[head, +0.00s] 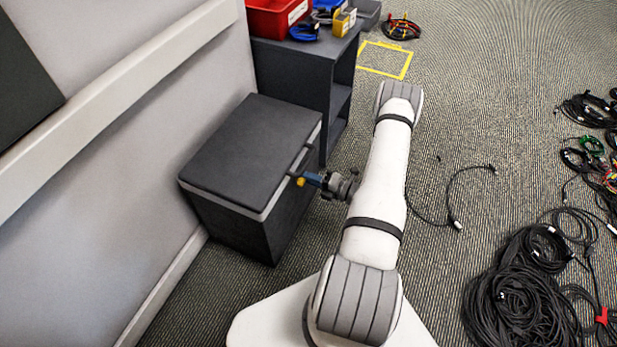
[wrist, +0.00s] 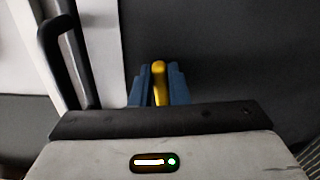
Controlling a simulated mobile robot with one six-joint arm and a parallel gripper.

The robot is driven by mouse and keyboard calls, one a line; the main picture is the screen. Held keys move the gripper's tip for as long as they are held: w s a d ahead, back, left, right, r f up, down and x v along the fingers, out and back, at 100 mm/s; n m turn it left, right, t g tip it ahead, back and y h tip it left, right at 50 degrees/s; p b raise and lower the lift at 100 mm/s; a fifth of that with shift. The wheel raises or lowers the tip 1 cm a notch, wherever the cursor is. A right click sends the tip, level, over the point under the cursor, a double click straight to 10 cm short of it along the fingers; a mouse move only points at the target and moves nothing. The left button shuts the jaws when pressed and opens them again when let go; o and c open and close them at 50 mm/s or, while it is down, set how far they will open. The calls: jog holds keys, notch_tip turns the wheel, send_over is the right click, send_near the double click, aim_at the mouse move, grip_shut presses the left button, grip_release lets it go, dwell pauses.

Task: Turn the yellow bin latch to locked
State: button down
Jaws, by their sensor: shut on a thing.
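The dark grey lidded bin (head: 245,160) stands against the wall at the left in the head view. Its yellow latch (head: 301,182) is on the side facing my arm, near the black handle. My gripper (head: 312,179) is at that side, with its blue fingers at the latch. In the wrist view the yellow latch (wrist: 159,84) stands upright between the two blue fingers of my gripper (wrist: 159,90), which are shut on it. The lower part of the latch is hidden behind the gripper body. The black handle (wrist: 65,45) shows at the upper left.
A dark shelf unit (head: 310,75) with a red crate (head: 277,17) on top stands behind the bin. Black cable coils (head: 520,290) lie on the floor at the right. A loose cable (head: 452,205) lies right of my arm. A yellow floor outline (head: 409,66) is farther back.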

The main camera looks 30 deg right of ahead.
jog(key=shift+s+a+f+m, duration=0.1)
jog(key=shift+f+m, duration=0.05)
jog(key=shift+m, duration=0.45)
jog(key=c, duration=1.4)
grip_release()
jog(key=p+v, duration=0.2)
jog(key=v, duration=0.6)
